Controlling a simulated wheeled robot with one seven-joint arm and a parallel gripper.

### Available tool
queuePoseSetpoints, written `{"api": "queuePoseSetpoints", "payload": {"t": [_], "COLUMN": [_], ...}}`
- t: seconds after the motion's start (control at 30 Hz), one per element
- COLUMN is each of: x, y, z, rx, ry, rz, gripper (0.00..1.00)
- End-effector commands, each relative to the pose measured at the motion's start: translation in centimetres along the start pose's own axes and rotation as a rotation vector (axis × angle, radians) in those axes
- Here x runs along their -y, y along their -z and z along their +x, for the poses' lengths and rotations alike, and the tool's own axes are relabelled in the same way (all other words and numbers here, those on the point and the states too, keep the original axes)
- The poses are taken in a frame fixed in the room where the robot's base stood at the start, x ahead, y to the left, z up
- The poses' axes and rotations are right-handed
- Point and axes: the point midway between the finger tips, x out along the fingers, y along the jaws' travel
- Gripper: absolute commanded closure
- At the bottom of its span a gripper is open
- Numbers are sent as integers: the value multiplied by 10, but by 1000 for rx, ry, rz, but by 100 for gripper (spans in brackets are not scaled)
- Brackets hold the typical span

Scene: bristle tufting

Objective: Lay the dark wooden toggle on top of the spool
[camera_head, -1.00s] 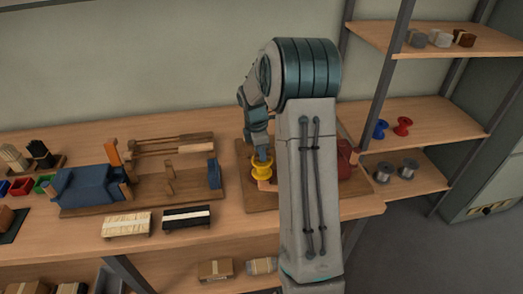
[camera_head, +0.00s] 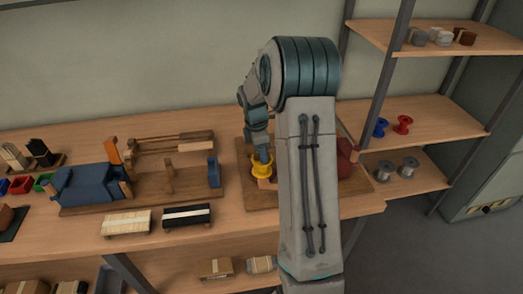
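A yellow spool (camera_head: 261,171) stands upright on a wooden board at the middle of the bench. My gripper (camera_head: 263,155) points down right at the top of this spool. Its fingertips are too small and too close to the spool to tell whether they are open or shut, or whether they hold anything. I cannot make out the dark wooden toggle; it may be hidden by my gripper or arm. A small light-brown piece (camera_head: 265,184) shows just in front of the spool.
My arm covers the board's middle. A red object (camera_head: 347,160) stands at its right. Left are a blue machine (camera_head: 88,187) on a board and two bristle bundles, pale (camera_head: 127,223) and black (camera_head: 187,215). Shelves at right hold blue (camera_head: 381,128) and red (camera_head: 403,124) spools.

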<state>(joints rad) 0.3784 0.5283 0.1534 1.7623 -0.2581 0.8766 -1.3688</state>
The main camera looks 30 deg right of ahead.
Motion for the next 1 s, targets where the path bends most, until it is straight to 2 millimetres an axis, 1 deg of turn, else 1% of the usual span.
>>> {"api": "queuePoseSetpoints", "payload": {"t": [0.27,0.37,0.43,0.57,0.8,0.9,1.0], "x": [0,0,-1,-1,-1,0,0], "y": [0,0,0,0,0,1,1], "z": [-1,-6,-15,-40,-96,-114,-127], "rx": [0,0,1,0,0,-1,0], "ry": [0,-1,-3,-5,-5,-3,-2], "rz": [0,0,1,2,0,0,0], "gripper": [58,58,58,58,58,58,58]}}
